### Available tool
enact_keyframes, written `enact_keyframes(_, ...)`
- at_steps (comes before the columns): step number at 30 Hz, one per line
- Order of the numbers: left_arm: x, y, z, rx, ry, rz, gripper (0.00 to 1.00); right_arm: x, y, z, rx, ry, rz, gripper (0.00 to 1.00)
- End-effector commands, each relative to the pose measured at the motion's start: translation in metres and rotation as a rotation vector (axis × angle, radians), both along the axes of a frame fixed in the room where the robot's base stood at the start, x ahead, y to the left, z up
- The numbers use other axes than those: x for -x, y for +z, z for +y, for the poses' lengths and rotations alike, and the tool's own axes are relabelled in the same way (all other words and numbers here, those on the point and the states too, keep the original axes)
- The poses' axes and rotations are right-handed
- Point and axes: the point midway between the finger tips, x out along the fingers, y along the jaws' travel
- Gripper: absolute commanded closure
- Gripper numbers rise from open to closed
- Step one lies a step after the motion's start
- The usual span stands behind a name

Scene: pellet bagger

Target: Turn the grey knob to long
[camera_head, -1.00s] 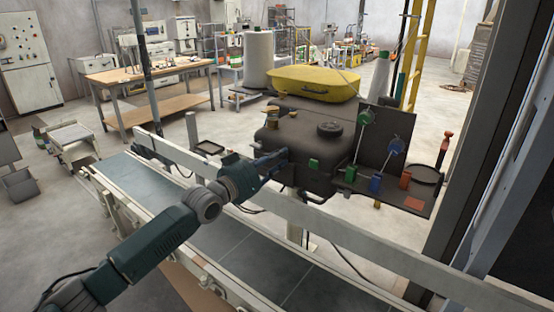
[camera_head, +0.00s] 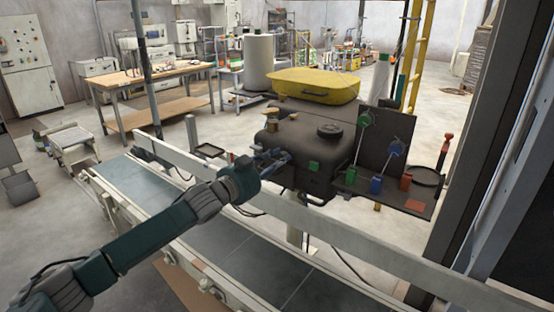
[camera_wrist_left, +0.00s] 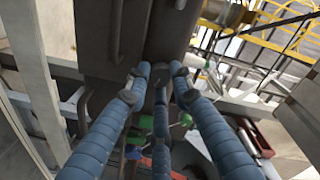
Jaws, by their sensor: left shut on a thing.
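The dark bagging machine (camera_head: 300,138) stands behind the rail, with a round black cap on top. My left gripper (camera_head: 284,157) is at its near left face, with blue fingers pointing at it. In the left wrist view the fingertips (camera_wrist_left: 160,72) are close together against the dark housing (camera_wrist_left: 110,42), shut on a small dark grey piece that is mostly hidden between them. I take it to be the grey knob; its pointer and any markings cannot be read. My right gripper is not in view.
A pale rail (camera_head: 300,218) and a conveyor belt (camera_head: 262,272) run in front of the machine. A side shelf (camera_head: 420,203) at its right carries green, blue and red blocks. A yellow cover (camera_head: 312,84) lies behind. A dark post stands at the right.

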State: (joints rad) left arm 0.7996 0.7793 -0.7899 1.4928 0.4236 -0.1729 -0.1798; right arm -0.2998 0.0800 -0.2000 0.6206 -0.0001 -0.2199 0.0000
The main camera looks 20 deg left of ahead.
Motion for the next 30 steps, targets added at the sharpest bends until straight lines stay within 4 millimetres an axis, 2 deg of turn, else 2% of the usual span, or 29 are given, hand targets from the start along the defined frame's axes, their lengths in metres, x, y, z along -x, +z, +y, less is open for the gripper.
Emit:
enact_keyframes(12,-0.0001,-0.0005,0.0008,-0.184,0.002,-0.065,1.00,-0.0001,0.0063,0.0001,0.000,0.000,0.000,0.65)
enact_keyframes(29,-0.0001,-0.0010,0.0007,-0.211,0.002,-0.074,1.00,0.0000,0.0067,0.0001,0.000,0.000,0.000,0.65)
enact_keyframes(30,-0.0001,-0.0010,0.0007,-0.211,0.002,-0.074,0.72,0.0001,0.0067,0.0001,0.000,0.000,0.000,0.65)
